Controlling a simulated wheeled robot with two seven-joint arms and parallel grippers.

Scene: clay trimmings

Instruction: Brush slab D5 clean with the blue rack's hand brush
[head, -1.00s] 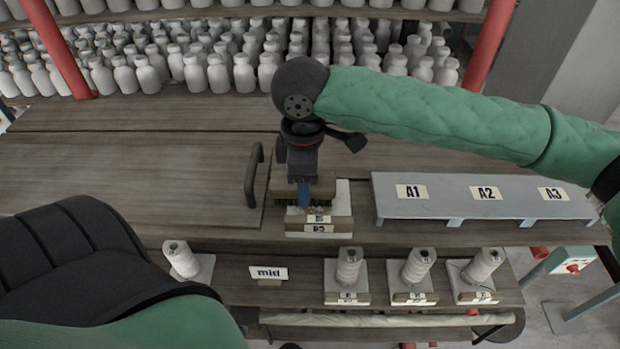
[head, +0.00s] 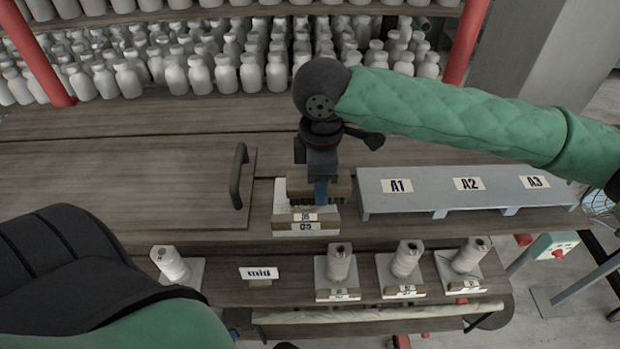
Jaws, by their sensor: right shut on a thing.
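Slab D5 (head: 282,214) is a pale block on a labelled wooden base near the front edge of the upper bench. My right gripper (head: 322,177) points down over the slab's back and right part. It is shut on the hand brush (head: 340,190), which has a brown wooden block, dark bristles and a blue part facing me. The bristles are at the slab's top; I cannot tell whether they touch. The brush hides part of the slab's top, and any trimmings there are too small to make out. My left arm fills the lower left; its gripper is out of view.
A grey rack (head: 450,200) marked A1, A2 and A3 stands right of the slab. A board with a dark handle (head: 238,176) lies to the left. Several white spools on plates (head: 338,264) and a "mid" sign (head: 259,273) stand on the lower shelf. White bottles line the back.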

